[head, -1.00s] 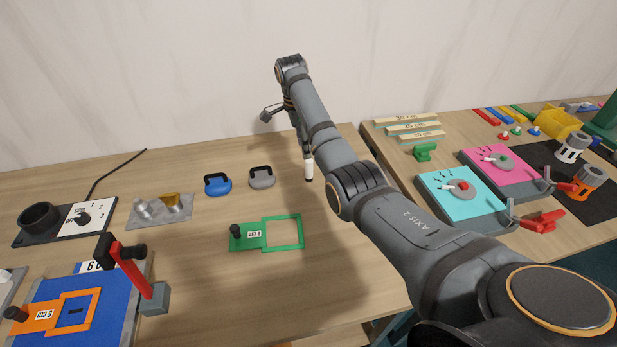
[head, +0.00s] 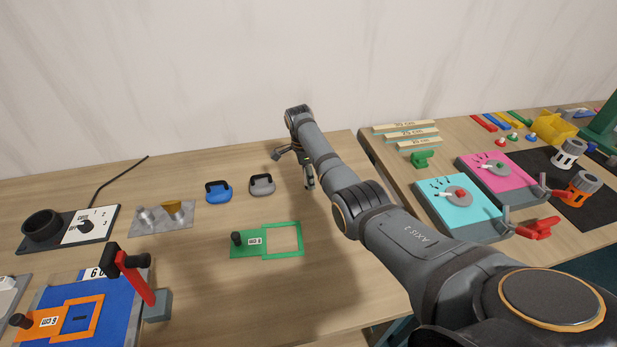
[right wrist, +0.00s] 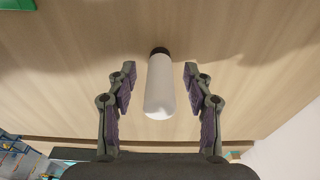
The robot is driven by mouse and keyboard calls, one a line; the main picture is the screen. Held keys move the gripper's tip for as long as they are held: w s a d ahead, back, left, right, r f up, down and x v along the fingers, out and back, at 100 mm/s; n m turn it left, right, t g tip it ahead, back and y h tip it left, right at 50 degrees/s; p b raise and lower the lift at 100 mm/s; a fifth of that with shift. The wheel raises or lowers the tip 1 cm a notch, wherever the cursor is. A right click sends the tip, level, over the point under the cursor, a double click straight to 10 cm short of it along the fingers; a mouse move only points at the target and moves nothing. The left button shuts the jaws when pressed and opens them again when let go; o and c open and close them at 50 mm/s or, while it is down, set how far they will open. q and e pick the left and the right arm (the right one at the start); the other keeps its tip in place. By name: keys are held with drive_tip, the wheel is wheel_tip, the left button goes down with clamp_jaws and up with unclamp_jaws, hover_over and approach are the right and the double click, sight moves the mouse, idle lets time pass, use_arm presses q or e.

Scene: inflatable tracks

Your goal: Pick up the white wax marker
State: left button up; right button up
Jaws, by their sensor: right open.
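The white wax marker (right wrist: 160,88) is a white cylinder with a dark end, seen in the right wrist view between the two fingers of my right gripper (right wrist: 158,88). Gaps show on both sides, so the fingers are apart from it. In the head view my right gripper (head: 304,168) is at the marker's place near the back of the table, and it hides most of the marker. My right gripper is open. My left gripper is not in view.
A grey handled block (head: 262,186) and a blue one (head: 218,192) stand left of the gripper. A green frame (head: 283,254) lies in front. A second table at right bears a cyan board (head: 440,186) and a pink board (head: 520,173). Bare wood lies around the marker.

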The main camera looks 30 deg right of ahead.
clamp_jaws()
drive_tip(key=shift+a, duration=0.1)
drive_tip(key=shift+r, duration=0.15)
drive_tip(key=shift+r, duration=0.4)
drive_tip(key=s+a+r+p, duration=0.8)
drive_tip(key=s+r+p, duration=0.3)
drive_tip(key=p, duration=0.3)
drive_tip(key=shift+a+r, duration=0.2)
drive_tip(key=shift+r, duration=0.25)
